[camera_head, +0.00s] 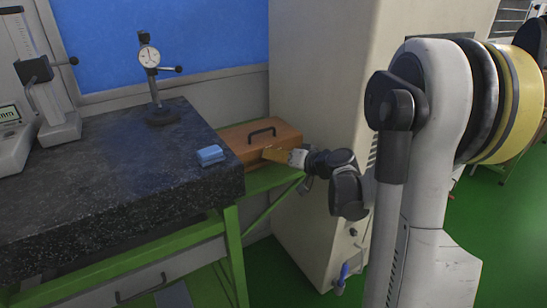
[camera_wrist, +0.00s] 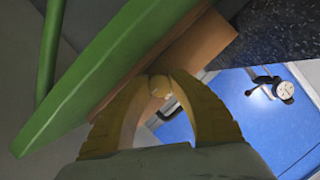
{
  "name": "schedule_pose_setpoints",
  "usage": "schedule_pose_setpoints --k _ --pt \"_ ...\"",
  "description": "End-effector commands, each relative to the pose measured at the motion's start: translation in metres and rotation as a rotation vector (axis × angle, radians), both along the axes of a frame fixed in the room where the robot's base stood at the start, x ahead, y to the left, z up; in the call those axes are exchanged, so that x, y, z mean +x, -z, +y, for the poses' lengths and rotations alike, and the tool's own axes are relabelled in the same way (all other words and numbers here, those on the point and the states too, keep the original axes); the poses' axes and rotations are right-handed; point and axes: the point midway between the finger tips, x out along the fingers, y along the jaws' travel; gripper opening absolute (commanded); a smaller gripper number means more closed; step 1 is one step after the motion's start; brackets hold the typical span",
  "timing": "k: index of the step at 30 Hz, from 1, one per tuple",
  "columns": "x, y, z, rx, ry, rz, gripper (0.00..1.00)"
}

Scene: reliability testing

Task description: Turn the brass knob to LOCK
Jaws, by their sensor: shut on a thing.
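A wooden case (camera_head: 232,136) with a dark handle lies on the green bench beside the granite slab, and its brown side shows in the wrist view (camera_wrist: 196,50). My gripper (camera_head: 272,154) reaches it from the right, at its near side. In the wrist view my yellow fingers (camera_wrist: 160,78) curve inward and close on the brass knob (camera_wrist: 160,88), a small rounded tan-gold piece between the fingertips. In the head view the knob is hidden by my fingers. No LOCK mark can be read in either view.
The granite slab (camera_head: 110,180) left of the case carries a blue block (camera_head: 210,155) near its edge and a dial gauge stand (camera_head: 150,70). A tall beige cabinet (camera_head: 315,70) stands right behind my wrist. The green bench frame (camera_wrist: 95,70) runs close to my fingers.

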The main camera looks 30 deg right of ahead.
Motion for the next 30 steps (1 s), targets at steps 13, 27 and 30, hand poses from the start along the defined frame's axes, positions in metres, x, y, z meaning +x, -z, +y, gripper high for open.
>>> schedule_pose_setpoints --k 13,27,30 --pt "-0.0002 0.0007 0.0011 0.016 -0.003 0.002 0.00" --pt "-0.0015 -0.0002 -0.0001 0.015 -0.001 0.001 0.48" --pt "-0.0096 -0.0031 -0.0027 0.014 0.001 0.001 0.48"
